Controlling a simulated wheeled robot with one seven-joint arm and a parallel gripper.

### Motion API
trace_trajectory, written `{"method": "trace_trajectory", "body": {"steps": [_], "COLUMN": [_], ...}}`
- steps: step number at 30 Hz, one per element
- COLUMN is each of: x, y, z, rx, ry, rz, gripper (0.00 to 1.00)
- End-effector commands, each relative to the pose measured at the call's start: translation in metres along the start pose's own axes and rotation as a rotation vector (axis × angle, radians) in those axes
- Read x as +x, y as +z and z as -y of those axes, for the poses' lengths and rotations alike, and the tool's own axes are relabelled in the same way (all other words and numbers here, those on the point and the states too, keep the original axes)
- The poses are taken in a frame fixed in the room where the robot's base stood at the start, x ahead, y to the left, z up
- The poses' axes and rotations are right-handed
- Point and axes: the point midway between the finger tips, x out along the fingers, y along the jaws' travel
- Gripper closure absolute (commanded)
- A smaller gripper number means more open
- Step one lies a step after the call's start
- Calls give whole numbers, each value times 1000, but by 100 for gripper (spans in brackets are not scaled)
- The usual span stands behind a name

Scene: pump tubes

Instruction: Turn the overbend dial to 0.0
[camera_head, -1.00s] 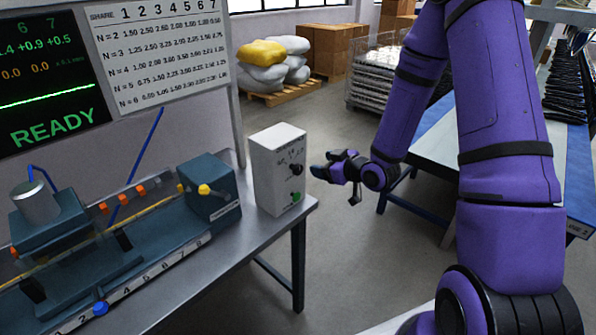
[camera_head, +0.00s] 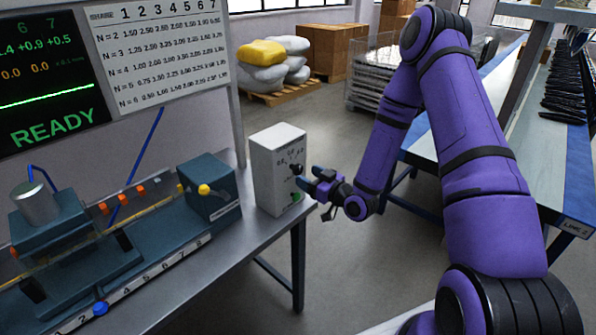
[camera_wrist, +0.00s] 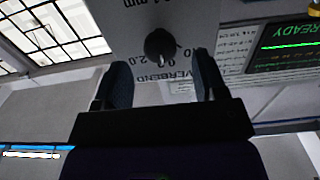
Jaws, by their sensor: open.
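The overbend dial is a black knob (camera_head: 297,169) on the front of a white control box (camera_head: 275,180) at the right end of the bench. The dial also shows in the wrist view (camera_wrist: 160,46), with printed marks including 0.0 and 2.0 and the word OVERBEND around it, upside down. Its exact setting cannot be read. My gripper (camera_head: 309,178) is open and empty, just right of the box face. In the wrist view its two fingertips (camera_wrist: 162,78) stand apart, slightly short of the dial, which lies beyond the gap between them.
A green button (camera_head: 295,197) sits below the dial on the box. A tube bending fixture (camera_head: 110,240) fills the bench on the left, under a READY screen (camera_head: 50,75). Open floor lies between the bench and another table (camera_head: 550,170) at right.

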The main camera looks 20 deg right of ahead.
Motion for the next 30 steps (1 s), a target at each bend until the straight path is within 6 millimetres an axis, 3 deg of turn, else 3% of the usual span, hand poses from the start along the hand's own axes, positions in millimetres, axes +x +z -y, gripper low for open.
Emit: {"method": "trace_trajectory", "body": {"steps": [9,21,23,28,30], "x": [43,50,50,50,50], "y": [0,0,0,0,0], "z": [0,0,0,0,0], "rx": [-1,0,0,0,0], "ry": [-1,1,1,1,1], "rz": [0,2,2,2,2], "gripper": [35,35,44,83,84]}}
